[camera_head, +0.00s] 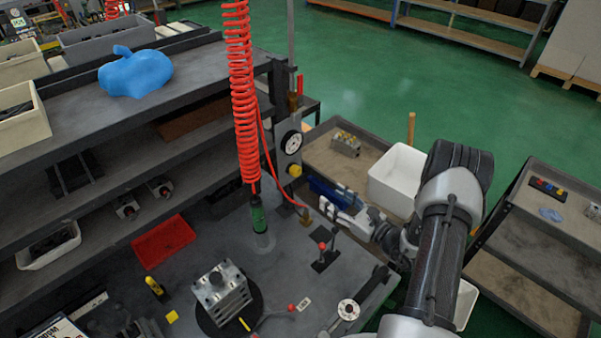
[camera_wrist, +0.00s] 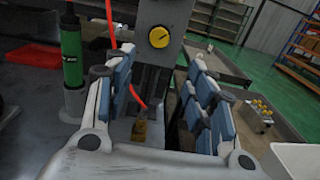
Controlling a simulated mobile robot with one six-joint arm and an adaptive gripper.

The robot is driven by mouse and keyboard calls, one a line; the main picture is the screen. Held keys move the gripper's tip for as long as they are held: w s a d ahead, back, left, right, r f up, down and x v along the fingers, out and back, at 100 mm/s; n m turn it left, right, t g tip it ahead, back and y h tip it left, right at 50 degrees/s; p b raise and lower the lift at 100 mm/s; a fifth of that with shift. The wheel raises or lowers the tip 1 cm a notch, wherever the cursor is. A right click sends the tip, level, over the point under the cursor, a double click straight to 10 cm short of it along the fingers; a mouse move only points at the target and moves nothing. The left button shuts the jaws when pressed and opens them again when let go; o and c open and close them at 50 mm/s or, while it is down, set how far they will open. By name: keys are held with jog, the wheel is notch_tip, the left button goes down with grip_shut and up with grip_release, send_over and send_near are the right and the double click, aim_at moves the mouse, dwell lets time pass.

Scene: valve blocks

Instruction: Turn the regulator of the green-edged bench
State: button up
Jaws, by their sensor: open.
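The regulator has a yellow knob (camera_head: 294,170) below a round white gauge (camera_head: 291,142), on a grey upright plate at the back of the grey workbench (camera_head: 205,255). I cannot make out a green edge on this bench. In the wrist view the yellow knob (camera_wrist: 158,37) faces me, upper centre, beyond and above the gap between my fingers. My gripper (camera_head: 317,196) is open and empty, right of and a little below the knob in the head view. Its blue-padded fingers (camera_wrist: 160,68) stand wide apart in the wrist view, not touching the knob.
A red coiled hose (camera_head: 243,90) hangs left of the regulator, with a green-handled tool (camera_head: 258,215) below. A white bin (camera_head: 397,175) is on a cart at the right.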

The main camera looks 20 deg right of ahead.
aim_at(298, 173)
jog(key=b+x, duration=0.1)
jog(key=x, duration=1.4)
jog(key=shift+w+a, duration=0.15)
jog(key=c, duration=1.1)
jog(key=shift+o, duration=0.2)
